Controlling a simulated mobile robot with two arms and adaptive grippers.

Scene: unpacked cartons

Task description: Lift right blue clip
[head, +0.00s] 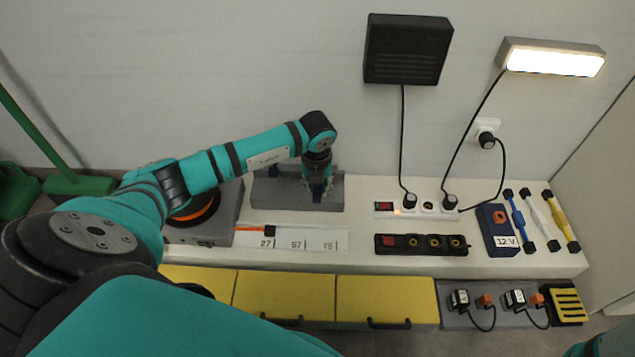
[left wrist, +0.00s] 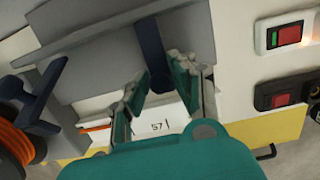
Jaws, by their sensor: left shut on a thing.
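My left gripper (head: 318,188) is down at the grey block (head: 265,192) on the worktop, seen from behind its arm in the head view. In the left wrist view its two teal fingers (left wrist: 156,80) close around the lower end of a dark blue clip (left wrist: 151,48), which stands against the grey block. The fingers hide part of the clip's lower end. Another dark blue piece (left wrist: 42,92) shows at the left of the wrist view, beside the orange cable reel (left wrist: 14,135). My right gripper is out of view.
A white strip marked with numbers (head: 290,238) lies in front of the block, with an orange-handled tool on its left. A black socket strip (head: 420,245) and a blue 12 V box (head: 497,230) stand to the right. Yellow drawers (head: 285,296) are below the worktop's front edge.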

